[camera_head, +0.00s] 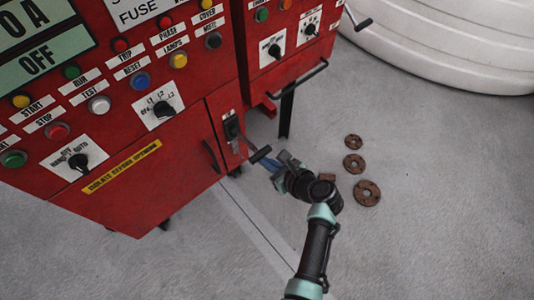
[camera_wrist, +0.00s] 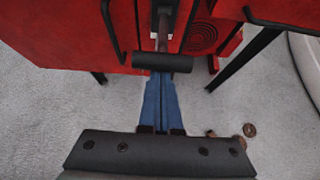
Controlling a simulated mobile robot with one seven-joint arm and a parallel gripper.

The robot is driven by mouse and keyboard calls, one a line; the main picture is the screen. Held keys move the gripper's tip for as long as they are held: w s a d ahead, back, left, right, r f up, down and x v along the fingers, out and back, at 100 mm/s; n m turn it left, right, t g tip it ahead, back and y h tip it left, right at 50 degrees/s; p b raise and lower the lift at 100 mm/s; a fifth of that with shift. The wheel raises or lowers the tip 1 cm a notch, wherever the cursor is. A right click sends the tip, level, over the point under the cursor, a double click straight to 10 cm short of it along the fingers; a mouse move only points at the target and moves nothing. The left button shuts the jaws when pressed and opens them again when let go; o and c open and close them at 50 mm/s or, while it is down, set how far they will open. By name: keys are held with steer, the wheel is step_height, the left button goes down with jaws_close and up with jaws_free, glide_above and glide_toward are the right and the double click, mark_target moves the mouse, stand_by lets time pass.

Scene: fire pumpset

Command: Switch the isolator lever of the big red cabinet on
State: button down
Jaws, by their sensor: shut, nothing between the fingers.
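The big red cabinet (camera_head: 160,190) fills the left of the head view, with its front also at the top of the wrist view (camera_wrist: 70,35). Its isolator lever (camera_head: 260,154) sticks out from a dark switch plate at the lower right of the front. In the wrist view the lever shows as a shaft ending in a black crossbar grip (camera_wrist: 162,62). My gripper (camera_wrist: 162,85) is shut and empty, its blue fingers together. The fingertips are at the lever's crossbar and appear to pass below it; contact cannot be told.
A second red cabinet (camera_head: 295,75) with a handle and leg stands to the right. Several rusty flanges (camera_head: 367,193) lie on the grey floor. A large white tank (camera_head: 450,40) stands at the upper right. The floor at the lower right is clear.

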mark_target(261, 154)
steer(key=r+p, duration=0.2)
steer(key=p, duration=0.1)
steer(key=r+g+p, duration=0.1)
steer(key=shift+w+a+r+h, duration=0.1)
steer(key=shift+w+a+h, duration=0.15)
steer(key=shift+h, duration=0.15)
steer(key=r+p, duration=0.1)
steer(key=p, duration=0.1)
steer(key=g+h+p, duration=0.1)
steer(key=p, duration=0.1)
steer(key=shift+w+a+r, duration=0.2)
steer(key=shift+w+r, duration=0.1)
steer(key=shift+r, duration=0.05)
steer(key=shift+w+a+r+p, duration=0.15)
steer(key=shift+w+r+p, duration=0.25)
steer(key=shift+p, duration=0.75)
steer(key=shift+r, duration=0.15)
step_height(261, 154, down, 4)
steer(key=s+d+b, duration=0.1)
steer(key=s+b, duration=0.1)
steer(key=w+p+v, duration=0.1)
steer(key=p+v, duration=0.1)
steer(key=v, duration=0.8)
steer(key=shift+s+r, duration=0.25)
steer(key=shift+r, duration=0.35)
